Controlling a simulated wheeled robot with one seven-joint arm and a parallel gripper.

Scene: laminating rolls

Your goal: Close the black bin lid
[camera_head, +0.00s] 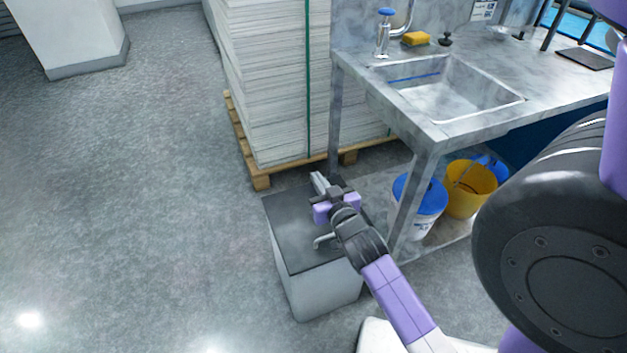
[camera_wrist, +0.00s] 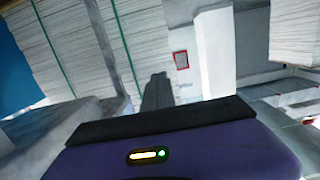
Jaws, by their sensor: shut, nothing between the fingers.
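The bin (camera_head: 318,295) is a light grey box on the floor beside the sink table's left leg. Its black lid (camera_head: 290,248) lies flat across the top, with no open gap visible from here. My arm covers the lid's right part. My gripper (camera_head: 317,178) is over the lid's far edge, its fingers pointing toward the paper stack. I cannot tell whether it touches the lid. In the wrist view the fingers (camera_wrist: 157,80) are together with nothing between them. The bin cannot be made out clearly in the wrist view.
A tall paper stack (camera_head: 265,80) on a wooden pallet (camera_head: 262,180) stands just behind the bin. The metal sink table (camera_head: 432,135) is to the right, with a white bucket with a blue lid (camera_head: 420,195) and a yellow bucket (camera_head: 470,188) below. The floor at left is clear.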

